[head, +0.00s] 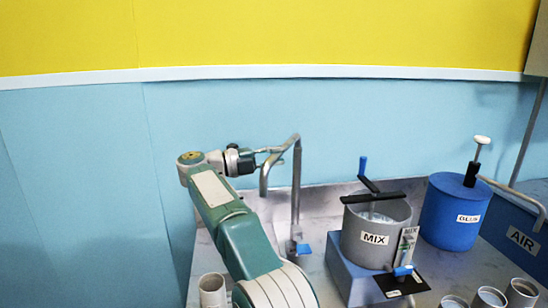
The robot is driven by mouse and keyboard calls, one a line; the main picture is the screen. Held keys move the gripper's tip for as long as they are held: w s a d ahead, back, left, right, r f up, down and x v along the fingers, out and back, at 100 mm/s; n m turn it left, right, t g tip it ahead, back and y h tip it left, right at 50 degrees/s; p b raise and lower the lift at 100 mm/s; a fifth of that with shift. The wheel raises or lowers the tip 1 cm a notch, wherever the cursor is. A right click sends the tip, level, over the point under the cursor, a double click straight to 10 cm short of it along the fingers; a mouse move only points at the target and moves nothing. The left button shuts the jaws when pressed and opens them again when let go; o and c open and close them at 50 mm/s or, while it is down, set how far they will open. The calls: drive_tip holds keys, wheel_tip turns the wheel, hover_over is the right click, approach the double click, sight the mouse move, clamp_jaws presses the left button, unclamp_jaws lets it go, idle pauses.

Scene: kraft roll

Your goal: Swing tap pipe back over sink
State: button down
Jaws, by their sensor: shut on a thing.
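The tap pipe (296,185) is a grey metal tube rising from the bench. It bends over at the top, and its spout end hangs down to the left, towards my arm. A blue piece (304,249) is at its foot. My gripper (274,153) reaches in from the left at the height of the pipe's upper bend and is shut on the pipe. The fingertips are small, so the exact contact spot is hard to see. I cannot make out a sink; my arm hides part of the bench.
A grey MIX pot (375,238) with a crank stands on a blue base right of the pipe. Further right are a blue drum (455,212) with a pump handle and a blue AIR box (522,240). Several pale cups (490,297) stand in front. A blue wall (90,150) is behind.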

drive_tip(key=c, duration=0.5)
unclamp_jaws()
drive_tip(key=shift+w+f, duration=0.25)
drive_tip(key=shift+f, duration=0.05)
drive_tip(key=shift+c, duration=0.2)
drive_tip(key=shift+r, duration=0.1)
drive_tip(key=shift+s+r, duration=0.1)
drive_tip(key=shift+d, duration=0.1)
